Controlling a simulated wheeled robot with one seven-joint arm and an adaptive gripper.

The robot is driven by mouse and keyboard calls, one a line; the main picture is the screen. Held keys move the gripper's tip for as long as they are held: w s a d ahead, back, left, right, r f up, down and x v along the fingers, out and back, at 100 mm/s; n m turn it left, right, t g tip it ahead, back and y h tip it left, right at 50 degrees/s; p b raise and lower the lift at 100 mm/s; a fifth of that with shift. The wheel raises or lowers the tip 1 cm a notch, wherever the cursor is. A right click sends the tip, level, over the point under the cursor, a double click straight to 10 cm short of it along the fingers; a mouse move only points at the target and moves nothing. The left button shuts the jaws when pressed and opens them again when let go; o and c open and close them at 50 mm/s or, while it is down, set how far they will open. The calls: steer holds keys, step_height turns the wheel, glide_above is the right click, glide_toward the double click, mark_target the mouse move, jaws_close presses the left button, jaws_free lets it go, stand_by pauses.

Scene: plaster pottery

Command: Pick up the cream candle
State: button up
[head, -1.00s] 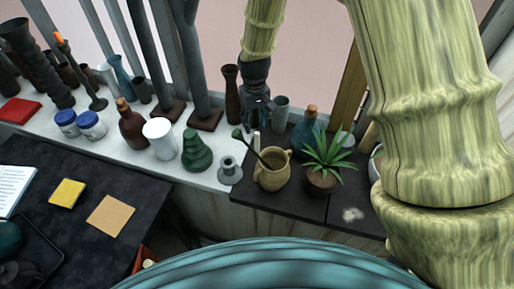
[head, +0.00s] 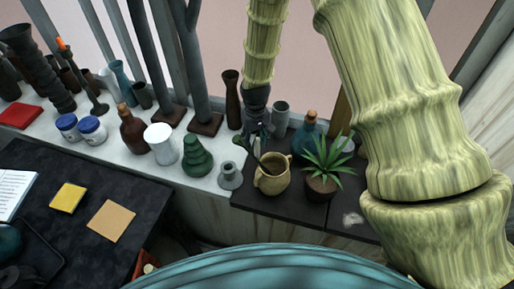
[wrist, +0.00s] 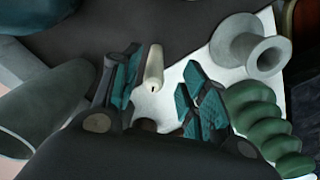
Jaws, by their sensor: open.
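The cream candle (wrist: 153,70) is a slim, pale stick with a dark wick at its near end. In the wrist view it lies between the two teal-padded fingers of my gripper (wrist: 163,88), nearer the left finger. The fingers are apart, with a gap to the right of the candle. In the head view my gripper (head: 257,128) points down behind the tan two-handled pot, and the candle is mostly hidden there. The candle's base is hard to make out.
The tan pot (head: 272,177) and spiky plant (head: 324,160) stand in front of my gripper. A grey spool-shaped holder (wrist: 250,46) and green stacked vase (wrist: 264,125) are to the right in the wrist view. A grey cylinder (wrist: 45,108) is close on the left.

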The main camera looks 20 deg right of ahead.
mark_target(257, 148)
steer(key=shift+d+f+p, duration=0.2)
steer(key=shift+f+p, duration=0.2)
steer(key=shift+f, duration=0.35)
steer(key=shift+d+f+p, duration=0.15)
steer(key=shift+f+p, duration=0.25)
steer(key=shift+f, duration=1.3)
jaws_close()
